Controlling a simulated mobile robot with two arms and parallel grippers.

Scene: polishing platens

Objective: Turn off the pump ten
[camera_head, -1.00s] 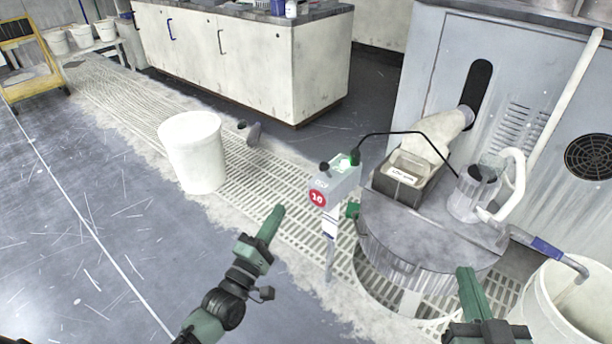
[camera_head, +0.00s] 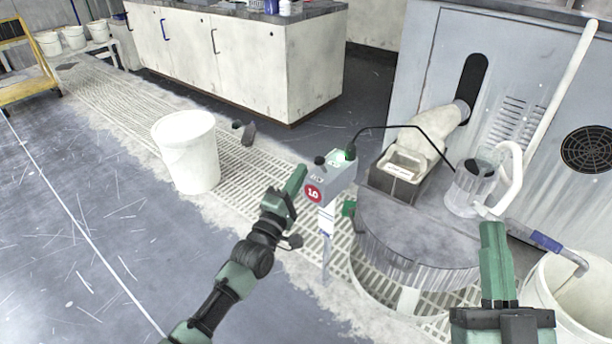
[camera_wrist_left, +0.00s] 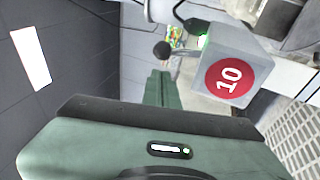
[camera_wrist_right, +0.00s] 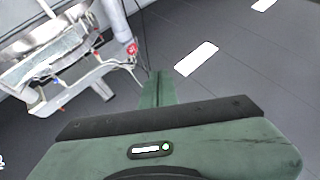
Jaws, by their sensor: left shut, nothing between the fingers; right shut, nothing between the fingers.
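The pump ten control box (camera_head: 336,178) is a grey box on a post, with a red round "10" label on its front. A green light glows on its top, and a black-knobbed lever (camera_head: 320,160) sticks out at its upper left. The box (camera_wrist_left: 238,58), its green light and the black knob (camera_wrist_left: 162,48) also show in the left wrist view. My left gripper (camera_head: 297,178) is shut and empty, its tip just left of the box and close below the knob; I cannot tell whether they touch. My right gripper (camera_head: 492,230) is shut and empty, in front of the round platen table.
The round platen table (camera_head: 420,235) stands right of the box, bearing a metal tray (camera_head: 400,170) and a clear pitcher (camera_head: 470,190). A white bucket (camera_head: 188,150) stands on the floor grating to the left. Another white bucket (camera_head: 545,285) is at the lower right. A black cable leaves the box top.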

